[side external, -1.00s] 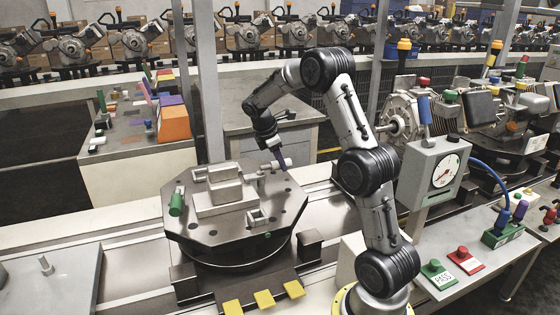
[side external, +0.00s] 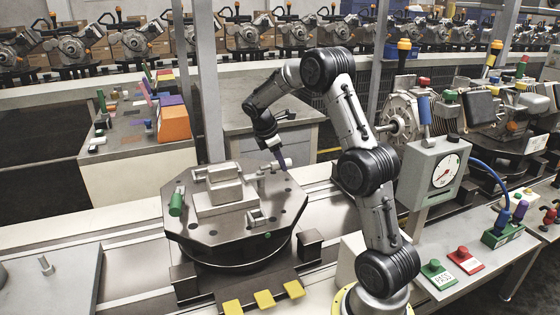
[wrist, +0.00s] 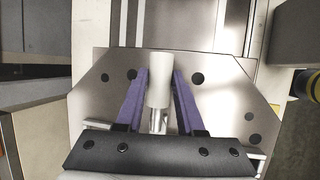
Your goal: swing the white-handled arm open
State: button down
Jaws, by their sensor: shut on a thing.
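The white handle (wrist: 159,82) is a short pale cylinder on a metal stem. In the wrist view it lies between the two purple fingers of my gripper (wrist: 160,76), which is shut on it. In the side view my gripper (side external: 279,160) reaches down to the far right edge of the octagonal fixture plate (side external: 235,240), and the handle (side external: 286,163) shows beside the fingers. A grey block fixture (side external: 222,188) stands on the plate's middle.
A green handle (side external: 176,203) stands at the plate's left edge. A small clamp bracket (side external: 257,217) sits near the front right of the plate. A gauge box (side external: 432,165) stands right of my arm. Yellow tabs (side external: 264,299) lie in front of the plate.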

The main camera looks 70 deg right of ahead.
jog(key=a+m, duration=0.1)
jog(key=m, duration=0.1)
jog(key=s+a+m+g, duration=0.1)
jog(key=m, duration=0.1)
jog(key=shift+y, duration=0.4)
jog(key=m, duration=0.1)
jog(key=a+m+g+y, duration=0.1)
jog(key=m, duration=0.1)
jog(key=a+m, duration=0.1)
jog(key=shift+s+a+r+m+g, duration=0.1)
jog(key=shift+s+a+m+g, duration=0.1)
jog(key=shift+s+m+g, duration=0.1)
jog(key=m, duration=0.1)
jog(key=a+m+y, duration=0.1)
jog(key=m, duration=0.1)
jog(key=a+m+y, duration=0.1)
jog(key=shift+w+a+g, duration=0.15)
jog(key=shift+w+g, duration=0.15)
jog(key=shift+w+a+m+y, duration=0.25)
jog(key=shift+a+m+y, duration=0.15)
jog(key=shift+m, duration=0.5)
jog(key=shift+w+a+m+y, duration=0.2)
jog(key=shift+a+m+y, duration=0.2)
jog(key=shift+m, duration=0.5)
jog(key=shift+w, duration=0.1)
jog(key=c, duration=0.8)
grip_release()
jog(key=shift+a, duration=0.1)
jog(key=shift+o, duration=1.4)
